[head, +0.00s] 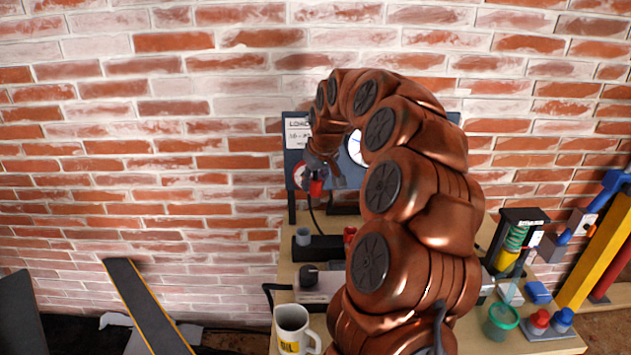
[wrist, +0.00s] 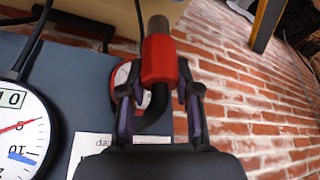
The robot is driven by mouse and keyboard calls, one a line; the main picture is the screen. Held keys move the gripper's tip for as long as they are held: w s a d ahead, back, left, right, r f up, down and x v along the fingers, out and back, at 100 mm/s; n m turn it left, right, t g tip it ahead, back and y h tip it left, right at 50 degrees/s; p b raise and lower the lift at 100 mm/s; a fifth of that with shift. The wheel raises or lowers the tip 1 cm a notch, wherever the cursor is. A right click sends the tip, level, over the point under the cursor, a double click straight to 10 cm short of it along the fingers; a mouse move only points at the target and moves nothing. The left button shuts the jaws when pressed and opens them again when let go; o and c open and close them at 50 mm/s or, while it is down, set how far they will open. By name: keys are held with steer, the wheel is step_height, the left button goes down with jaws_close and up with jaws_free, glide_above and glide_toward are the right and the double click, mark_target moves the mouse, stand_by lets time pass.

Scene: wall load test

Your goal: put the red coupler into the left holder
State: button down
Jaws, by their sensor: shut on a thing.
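The red coupler (head: 316,188) hangs in front of the blue panel in the head view, with a black hose running down from it. In the wrist view the red coupler (wrist: 160,60) sits between both fingers of my gripper (wrist: 160,88), with a grey metal end (wrist: 158,25) sticking out beyond it. My gripper (head: 325,170) is shut on it, clear of the table. A grey cup-like piece (head: 302,237), perhaps the left holder, stands below on the table. A red piece (head: 349,235) to its right is partly hidden by my arm.
The blue panel (head: 293,178) carries dials, including a large white gauge (wrist: 18,125). A brick wall stands behind.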

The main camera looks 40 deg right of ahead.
steer(key=w+a, duration=0.2)
steer(key=shift+a, duration=0.35)
stand_by(0.4)
steer(key=shift+f+b, duration=0.1)
steer(key=shift+b, duration=0.2)
step_height(320, 180, down, 6)
steer(key=b, duration=0.3)
stand_by(0.8)
steer(key=shift+f+b, duration=2)
steer(key=shift+f, duration=0.95)
stand_by(2.4)
